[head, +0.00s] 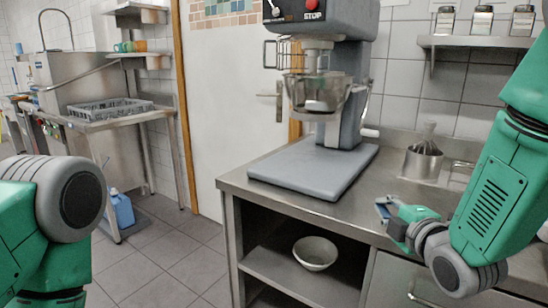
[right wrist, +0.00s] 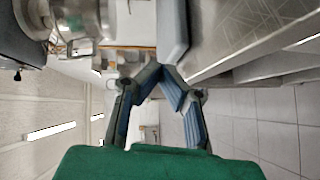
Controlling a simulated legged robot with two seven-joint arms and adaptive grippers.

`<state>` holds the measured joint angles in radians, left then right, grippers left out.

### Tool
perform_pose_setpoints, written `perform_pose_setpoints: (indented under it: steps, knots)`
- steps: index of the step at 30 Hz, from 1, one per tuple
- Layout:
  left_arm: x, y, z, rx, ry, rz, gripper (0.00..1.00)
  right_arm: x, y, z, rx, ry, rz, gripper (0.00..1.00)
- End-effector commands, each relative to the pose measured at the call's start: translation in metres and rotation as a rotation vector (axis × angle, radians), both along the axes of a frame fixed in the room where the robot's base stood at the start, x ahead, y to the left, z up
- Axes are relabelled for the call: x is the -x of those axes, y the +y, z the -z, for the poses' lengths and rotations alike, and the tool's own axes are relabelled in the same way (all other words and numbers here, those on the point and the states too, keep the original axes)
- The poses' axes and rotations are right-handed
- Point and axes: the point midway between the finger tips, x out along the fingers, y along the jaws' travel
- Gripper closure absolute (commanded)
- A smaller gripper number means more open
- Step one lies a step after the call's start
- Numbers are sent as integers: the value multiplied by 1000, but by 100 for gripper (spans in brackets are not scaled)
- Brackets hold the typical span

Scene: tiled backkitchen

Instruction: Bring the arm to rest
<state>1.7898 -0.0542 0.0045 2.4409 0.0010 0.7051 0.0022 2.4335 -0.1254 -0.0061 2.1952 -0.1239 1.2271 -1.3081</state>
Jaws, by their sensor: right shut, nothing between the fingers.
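My right gripper (head: 383,211) is in front of the steel counter (head: 405,195), near its front edge and to the right of the mixer. In the right wrist view its two blue-padded fingers (right wrist: 160,70) come together at the tips with nothing between them. My green right arm comes in from the right edge. My left arm shows only as a green and grey part at the lower left, and its gripper is outside the picture.
A large mixer (head: 345,90) stands on a grey base on the counter. A white bowl (head: 315,253) sits on the shelf below. A dishwashing table (head: 120,118) with a grey rack stands at left. The floor between is clear.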

Motion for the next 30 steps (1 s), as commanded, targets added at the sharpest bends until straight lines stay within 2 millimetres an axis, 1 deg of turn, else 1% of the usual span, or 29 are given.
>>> perform_pose_setpoints:
  steps: [1, 5, 6, 8, 9, 11, 14, 17, 18, 20, 21, 23, 24, 26, 27, 30]
  knots:
    - [0, 0, 0, 0, -1, 0, 74, 3, -3, 12, -22, 34, 10, 100]
    - [0, 0, 0, 0, -1, 0, 74, 16, -11, 44, -99, 127, 40, 100]
    - [0, 0, 0, 0, 0, 0, 74, 21, -13, 57, -127, 165, 53, 100]
    - [0, 0, 0, 0, 0, 0, 74, 28, -16, 74, -169, 217, 74, 100]
    - [0, 0, 0, 0, 0, 1, 74, 35, -18, 88, -200, 260, 92, 100]
    - [0, 0, 0, 0, 0, 1, 74, 46, -20, 110, -250, 327, 124, 100]
    - [0, 0, 0, 0, 0, 1, 74, 70, -22, 151, -344, 459, 194, 100]
    - [0, 0, 0, 0, 0, 1, 74, 112, -28, 204, -469, 632, 314, 100]
    - [0, 0, 0, 0, 0, 1, 74, 133, -30, 226, -521, 708, 376, 100]
    - [0, 0, 0, 0, 0, 1, 74, 167, -35, 257, -602, 818, 483, 100]
    - [0, 0, 0, 0, 0, 1, 74, 192, -37, 275, -652, 889, 560, 100]
    - [0, 0, 0, 0, 0, 0, 74, 229, -42, 299, -721, 984, 680, 100]
    - [0, 0, 0, 0, 0, 0, 74, 254, -44, 313, -761, 1040, 763, 100]
    - [0, 0, 0, 0, 0, 0, 74, 288, -48, 328, -813, 1110, 883, 100]
    - [0, 0, 0, 0, 0, 0, 74, 309, -50, 336, -839, 1148, 959, 100]
    - [0, 0, 0, 0, 0, 0, 74, 350, -54, 349, -886, 1213, 1112, 100]
